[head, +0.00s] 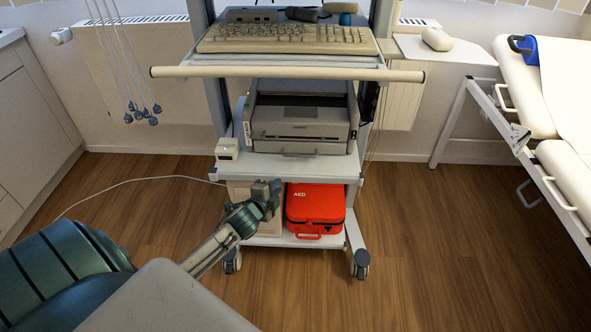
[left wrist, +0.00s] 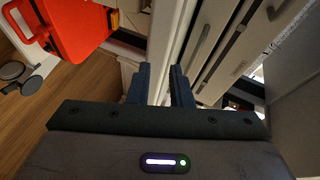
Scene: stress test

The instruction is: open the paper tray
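The grey printer (head: 300,118) stands on the middle shelf of a wheeled cart. Its paper tray (head: 299,148) is the low front strip just above the shelf and looks closed. My left gripper (head: 269,190) is below and in front of the shelf, left of the red AED bag. In the left wrist view the two dark fingers of my left gripper (left wrist: 160,78) are apart with nothing between them. The pale shelf edge runs behind the gap, and the printer's front (left wrist: 236,50) shows to the right. My right gripper is not in view.
The red AED bag (head: 315,206) sits on the bottom shelf. A small white box (head: 228,149) is on the middle shelf (head: 270,164), left of the printer. A keyboard (head: 288,39) lies on the shelf above. An examination couch (head: 540,105) is at right; the front floor is clear.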

